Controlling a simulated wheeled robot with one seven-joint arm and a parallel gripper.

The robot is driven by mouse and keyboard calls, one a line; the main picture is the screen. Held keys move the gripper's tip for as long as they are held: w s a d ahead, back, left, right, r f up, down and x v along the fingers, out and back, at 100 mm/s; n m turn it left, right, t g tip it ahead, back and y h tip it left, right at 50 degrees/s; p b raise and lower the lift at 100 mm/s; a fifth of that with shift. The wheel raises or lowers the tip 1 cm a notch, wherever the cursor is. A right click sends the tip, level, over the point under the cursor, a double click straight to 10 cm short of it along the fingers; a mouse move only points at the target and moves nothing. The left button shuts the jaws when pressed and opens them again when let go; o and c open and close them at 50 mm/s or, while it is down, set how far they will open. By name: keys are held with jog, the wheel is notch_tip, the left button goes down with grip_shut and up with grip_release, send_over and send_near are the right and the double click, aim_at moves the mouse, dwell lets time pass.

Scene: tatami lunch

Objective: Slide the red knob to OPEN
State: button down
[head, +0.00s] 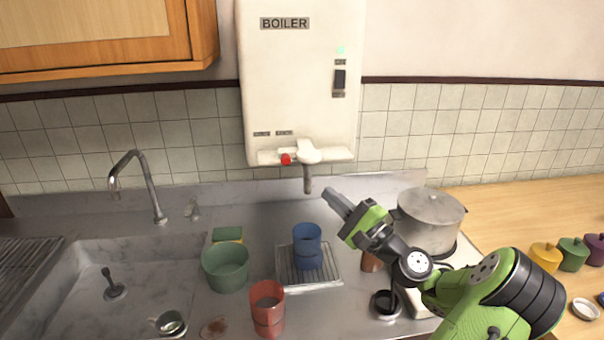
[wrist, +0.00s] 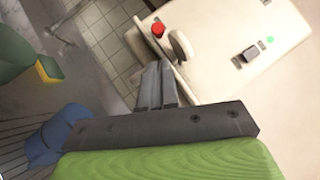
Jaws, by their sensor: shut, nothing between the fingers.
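The red knob (head: 286,159) sits on the lower bar of the white boiler (head: 290,80), below two small dark labels (head: 273,133) whose words are too small to read. It is nearer the right-hand label. In the wrist view the red knob (wrist: 158,29) shows at the top, beyond the fingertips and apart from them.
Blue cups (head: 307,240) stand stacked on a drain rack (head: 283,277) below the spout. Red cups (head: 268,305) and a green bowl (head: 226,268) stand to the left. A lidded pot (head: 430,215) is right of my gripper. The sink (head: 60,275) is at left.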

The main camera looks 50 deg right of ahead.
aim_at(290, 161)
jog(key=x, duration=1)
jog(key=shift+a+f, duration=0.1)
jog(key=shift+a, duration=0.05)
jog(key=w+a, duration=0.1)
jog(key=a, duration=0.1)
jog(key=w+a, duration=0.2)
jog(key=shift+w+p, duration=0.3)
jog(key=shift+p, duration=0.05)
jog(key=shift+f, duration=0.15)
